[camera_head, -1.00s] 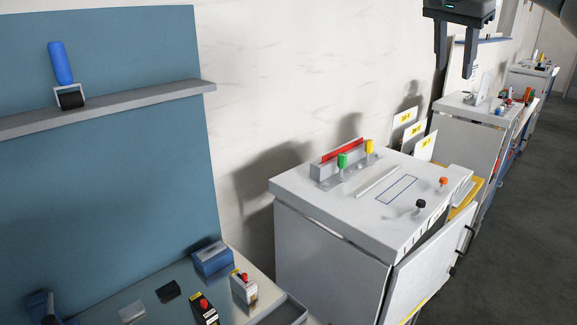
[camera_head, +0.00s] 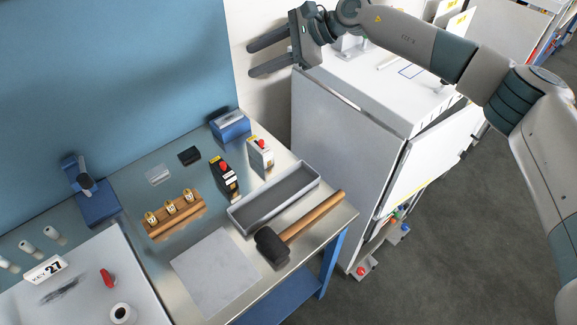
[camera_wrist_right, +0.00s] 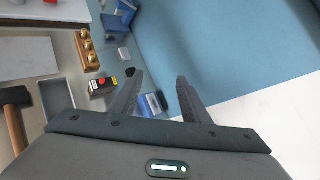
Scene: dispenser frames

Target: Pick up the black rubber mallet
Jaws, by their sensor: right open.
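The black rubber mallet (camera_head: 271,245) lies on the metal bench top near its right front corner. Its wooden handle (camera_head: 315,216) points toward the upper right, beside a grey tray. In the right wrist view the mallet (camera_wrist_right: 14,97) shows at the left edge, partly cut off. My right gripper (camera_head: 250,59) is open and empty, above and behind the bench near the blue panel and the wall. Its two fingers show apart in the right wrist view (camera_wrist_right: 160,92). My left gripper is not in view.
A long grey tray (camera_head: 233,215) lies just behind the mallet. Boxes with red buttons (camera_head: 224,176), a wooden block with brass pieces (camera_head: 174,214) and a blue vise (camera_head: 95,204) stand on the bench. A white cabinet (camera_head: 345,125) stands right of the bench. A grey plate (camera_head: 215,272) lies left of the mallet.

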